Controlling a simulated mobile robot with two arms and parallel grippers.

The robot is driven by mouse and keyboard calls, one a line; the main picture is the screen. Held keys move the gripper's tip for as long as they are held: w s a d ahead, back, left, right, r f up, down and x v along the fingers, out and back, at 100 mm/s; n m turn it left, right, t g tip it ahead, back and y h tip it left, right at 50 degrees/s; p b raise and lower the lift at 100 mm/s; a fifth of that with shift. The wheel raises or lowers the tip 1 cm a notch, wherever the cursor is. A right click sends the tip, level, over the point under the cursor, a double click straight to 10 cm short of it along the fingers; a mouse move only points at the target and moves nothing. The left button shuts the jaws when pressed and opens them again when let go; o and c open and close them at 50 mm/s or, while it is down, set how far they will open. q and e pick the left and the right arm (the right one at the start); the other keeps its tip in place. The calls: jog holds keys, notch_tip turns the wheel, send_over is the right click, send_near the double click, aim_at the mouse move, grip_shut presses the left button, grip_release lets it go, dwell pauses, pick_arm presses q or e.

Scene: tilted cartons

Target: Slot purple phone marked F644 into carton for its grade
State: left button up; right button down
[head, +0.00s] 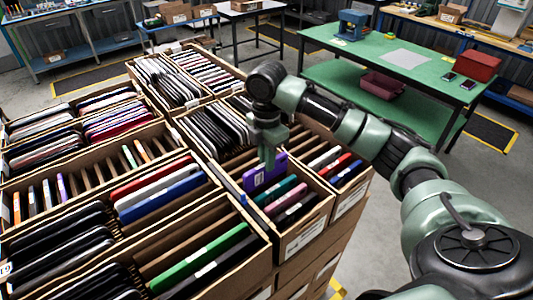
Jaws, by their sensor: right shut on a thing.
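My right gripper (268,152) points down over the cartons and is shut on the purple phone (264,175). The phone is upright, with a small white label too small to read. Its lower part is at the back of the slots of a carton (304,236) holding teal, pink and dark phones; I cannot tell whether it touches the carton. The carton has a white label on its front, too small to read. My left gripper is not in view.
Many cartons of phones stand packed together, with thin dividers between slots. A carton with red and blue phones (346,172) is to the right. A green table (430,62) with a red box (478,66) stands behind. Grey floor lies between.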

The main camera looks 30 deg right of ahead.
aim_at(266, 175)
jog(key=shift+f, duration=2.15)
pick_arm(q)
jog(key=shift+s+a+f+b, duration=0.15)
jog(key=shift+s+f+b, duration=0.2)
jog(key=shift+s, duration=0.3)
pick_arm(e)
jog(key=shift+f, duration=0.6)
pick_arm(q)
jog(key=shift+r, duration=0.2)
pick_arm(e)
jog(key=shift+f, duration=0.3)
jog(key=c, duration=1.3)
grip_release()
jog(key=shift+c, duration=0.2)
